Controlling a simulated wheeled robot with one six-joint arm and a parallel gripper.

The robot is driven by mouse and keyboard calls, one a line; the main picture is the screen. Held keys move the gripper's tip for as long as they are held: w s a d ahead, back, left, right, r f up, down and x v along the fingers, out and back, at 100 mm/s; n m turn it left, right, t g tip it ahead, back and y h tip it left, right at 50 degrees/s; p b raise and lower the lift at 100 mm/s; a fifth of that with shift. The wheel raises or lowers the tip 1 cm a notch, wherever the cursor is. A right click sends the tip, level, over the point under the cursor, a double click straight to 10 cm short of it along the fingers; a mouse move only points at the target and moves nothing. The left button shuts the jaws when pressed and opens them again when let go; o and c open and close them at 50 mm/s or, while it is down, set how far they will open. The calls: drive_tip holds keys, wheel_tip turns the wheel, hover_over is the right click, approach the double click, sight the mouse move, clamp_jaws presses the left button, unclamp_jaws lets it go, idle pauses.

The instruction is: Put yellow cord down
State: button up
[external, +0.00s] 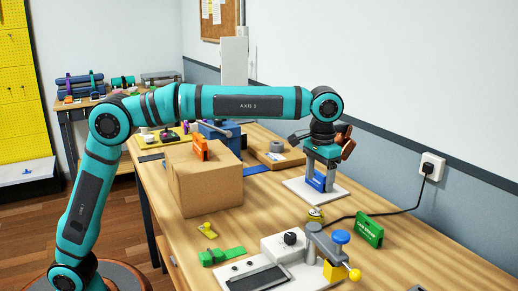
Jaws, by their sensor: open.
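My gripper (322,165) points down over a white plate (299,193) at the right of the wooden table. A blue block (316,183) is directly below or between its jaws; I cannot tell whether they touch it. The jaws are open. No yellow cord can be made out for certain. A small yellow piece (208,230) lies on the table in front of the cardboard box.
A cardboard box (203,185) with an orange buckle (201,148) stands left of centre. A grey fixture (318,243) with a blue knob is in front. A green box (369,231), green pieces (222,255) and a black cable (385,212) to a wall socket (432,166) are nearby.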

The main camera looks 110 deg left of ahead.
drive_tip(key=shift+r, duration=0.45)
drive_tip(key=s+d+r+m+t+y, duration=0.1)
drive_tip(key=s+d+r+m+t, duration=0.1)
drive_tip(key=s+d+r+t, duration=0.5)
drive_tip(key=s+d+r+m+t, duration=0.25)
drive_tip(key=s+d+r, duration=0.35)
drive_tip(key=s+d, duration=0.5)
drive_tip(key=s+d+f+m+t, duration=0.1)
drive_tip(key=s+d+m+t, duration=0.1)
drive_tip(key=s, duration=1.2)
drive_tip(key=s+d+f+m+t+h, duration=0.1)
drive_tip(key=s+d+t, duration=0.4)
drive_tip(key=s, duration=0.9)
drive_tip(key=shift+f+m+t, duration=0.2)
drive_tip(key=shift+m+t, duration=0.25)
drive_tip(key=shift+m, duration=0.3)
